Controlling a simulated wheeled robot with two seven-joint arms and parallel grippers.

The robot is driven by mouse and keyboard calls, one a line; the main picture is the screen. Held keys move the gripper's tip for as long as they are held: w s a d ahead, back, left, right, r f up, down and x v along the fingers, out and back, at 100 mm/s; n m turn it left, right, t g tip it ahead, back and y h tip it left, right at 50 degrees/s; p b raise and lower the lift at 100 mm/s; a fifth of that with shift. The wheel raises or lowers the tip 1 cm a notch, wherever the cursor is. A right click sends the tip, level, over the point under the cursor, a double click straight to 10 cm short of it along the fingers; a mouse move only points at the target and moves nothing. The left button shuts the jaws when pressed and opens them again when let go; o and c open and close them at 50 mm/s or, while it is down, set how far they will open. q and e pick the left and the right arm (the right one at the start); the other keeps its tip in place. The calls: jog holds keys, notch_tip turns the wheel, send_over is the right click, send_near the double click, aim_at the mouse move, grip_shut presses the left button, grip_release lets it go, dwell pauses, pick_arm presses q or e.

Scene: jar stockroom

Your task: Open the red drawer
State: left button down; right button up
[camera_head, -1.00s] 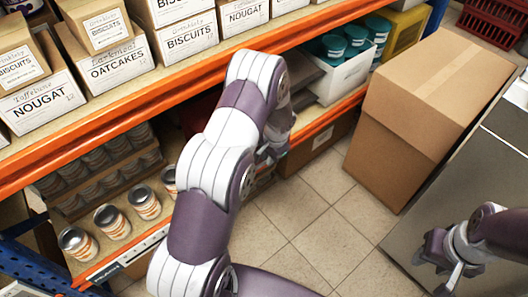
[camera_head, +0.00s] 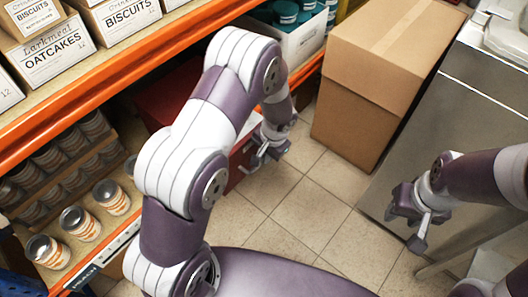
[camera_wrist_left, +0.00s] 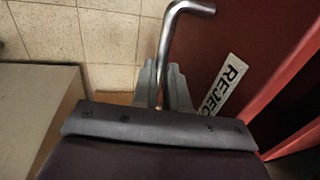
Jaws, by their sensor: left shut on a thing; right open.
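The red drawer (camera_head: 237,168) is low beside the orange-edged shelving, mostly hidden behind my left arm in the head view. In the left wrist view its red front (camera_wrist_left: 222,38) fills the right side, with a white label (camera_wrist_left: 224,87) whose visible letters read "REJEC". A bent metal handle bar (camera_wrist_left: 176,30) stands out from that front. My left gripper (camera_head: 264,156) is shut on the handle; its fingertips (camera_wrist_left: 163,80) lie on both sides of the bar. My right gripper (camera_head: 412,222) is open and empty at the right, away from the drawer.
A tall cardboard box (camera_head: 372,85) stands on the floor beyond my left gripper. A grey cabinet (camera_head: 455,110) is at the right. Shelves hold carton boxes (camera_head: 50,48) and several tins (camera_head: 80,222). Tiled floor (camera_head: 310,205) is free between the shelving and the cabinet.

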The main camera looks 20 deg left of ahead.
pick_arm(q)
jog(key=c, duration=1.1)
grip_release()
jog(key=shift+c, duration=0.2)
notch_tip(320, 180, up, 12)
jog(key=d+p, duration=0.2)
jog(key=p, duration=0.1)
jog(key=shift+s+d+r, duration=0.15)
jog(key=shift+s+r, duration=0.1)
jog(key=shift+s, duration=0.2)
